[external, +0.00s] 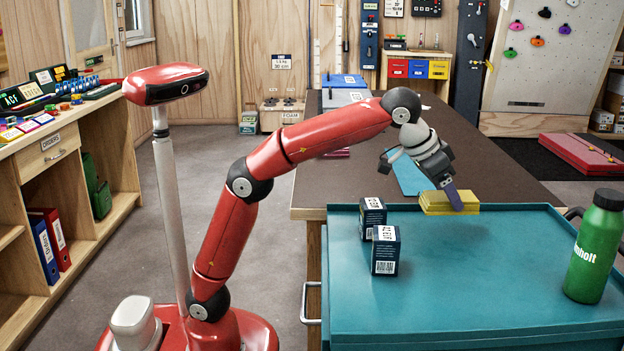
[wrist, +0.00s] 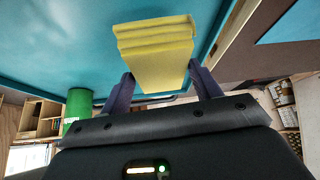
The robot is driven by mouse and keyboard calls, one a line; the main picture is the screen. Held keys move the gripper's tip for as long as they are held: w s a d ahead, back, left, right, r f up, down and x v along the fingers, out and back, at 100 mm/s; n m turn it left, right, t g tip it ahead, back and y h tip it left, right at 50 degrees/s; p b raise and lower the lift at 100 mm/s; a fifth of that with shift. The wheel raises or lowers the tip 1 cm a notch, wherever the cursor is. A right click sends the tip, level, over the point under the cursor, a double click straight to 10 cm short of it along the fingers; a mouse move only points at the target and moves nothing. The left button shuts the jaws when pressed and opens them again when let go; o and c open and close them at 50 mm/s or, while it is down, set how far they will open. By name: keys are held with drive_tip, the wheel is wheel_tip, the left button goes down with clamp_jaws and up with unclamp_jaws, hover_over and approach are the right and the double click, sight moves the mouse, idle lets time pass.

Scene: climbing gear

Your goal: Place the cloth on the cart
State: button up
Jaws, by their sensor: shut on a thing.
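The cloth (external: 447,203) is a yellow folded stack at the far edge of the teal cart (external: 470,300) in the external view. My gripper (external: 455,198) reaches down to it from above with its purple fingers. In the wrist view the cloth (wrist: 155,50) sits between the two fingers of my gripper (wrist: 163,86), which is shut on it. The cart's teal surface (wrist: 60,40) shows behind the cloth. I cannot tell whether the cloth touches the cart or hangs just above it.
Two small dark boxes (external: 385,250) stand on the cart's left side. A green bottle (external: 594,248) stands at its right. The cart's middle and front are clear. A brown table (external: 500,165) adjoins behind, with a light-blue sheet (external: 408,174) on it.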

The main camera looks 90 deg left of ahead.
sight(443, 211)
drive_tip(key=shift+f+b, duration=0.9)
drive_tip(key=shift+f, duration=1.5)
drive_tip(key=shift+f, duration=0.15)
drive_tip(key=o, duration=1)
drive_tip(key=shift+r, duration=0.3)
drive_tip(key=shift+p+v, duration=1.6)
drive_tip(key=shift+v, duration=4.25)
